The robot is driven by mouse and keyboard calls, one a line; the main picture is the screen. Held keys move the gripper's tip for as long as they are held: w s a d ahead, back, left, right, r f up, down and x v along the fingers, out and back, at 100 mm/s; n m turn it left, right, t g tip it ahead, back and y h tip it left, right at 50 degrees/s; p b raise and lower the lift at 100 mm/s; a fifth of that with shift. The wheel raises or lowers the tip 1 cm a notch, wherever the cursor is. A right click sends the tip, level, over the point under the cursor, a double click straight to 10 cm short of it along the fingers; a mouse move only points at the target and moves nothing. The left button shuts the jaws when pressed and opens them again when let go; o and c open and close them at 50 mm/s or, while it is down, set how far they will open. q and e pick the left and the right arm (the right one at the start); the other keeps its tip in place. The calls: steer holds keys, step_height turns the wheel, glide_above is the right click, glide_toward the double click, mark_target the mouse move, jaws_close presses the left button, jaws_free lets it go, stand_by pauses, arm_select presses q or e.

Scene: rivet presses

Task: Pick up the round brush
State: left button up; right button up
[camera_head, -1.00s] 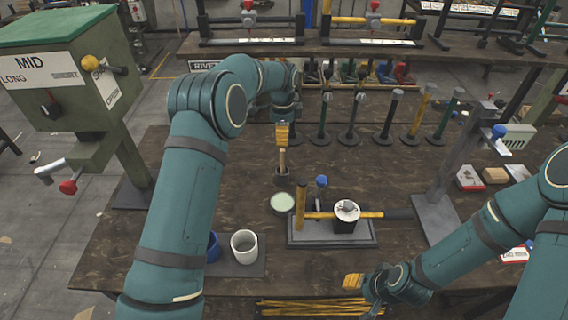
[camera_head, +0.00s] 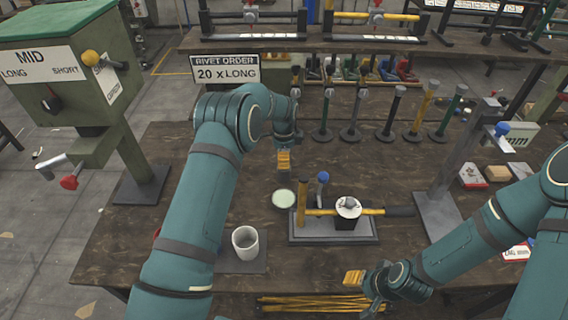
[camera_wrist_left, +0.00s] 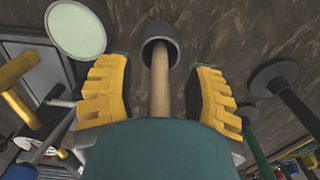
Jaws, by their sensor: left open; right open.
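The round brush shows in the left wrist view as a pale wooden handle (camera_wrist_left: 160,85) running into a dark hollow round end (camera_wrist_left: 160,42). I cannot tell whether this end is part of the brush or a cup around it. In the head view the handle and dark end are hidden by my left gripper (camera_head: 284,161). The yellow-padded left jaws (camera_wrist_left: 160,92) are open, one on each side of the handle with gaps. My right gripper (camera_head: 362,285) is open and empty at the table's front edge.
A pale green disc (camera_head: 284,199) lies just in front of my left gripper. A white cup (camera_head: 245,243) stands at left. Several upright tools (camera_head: 390,115) stand behind; a press (camera_head: 440,200) is at right.

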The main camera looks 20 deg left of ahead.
arm_select(q)
steer(key=shift+o, duration=0.2)
jaws_close()
steer(key=shift+r, duration=0.1)
step_height(320, 180, up, 10)
stand_by(0.5)
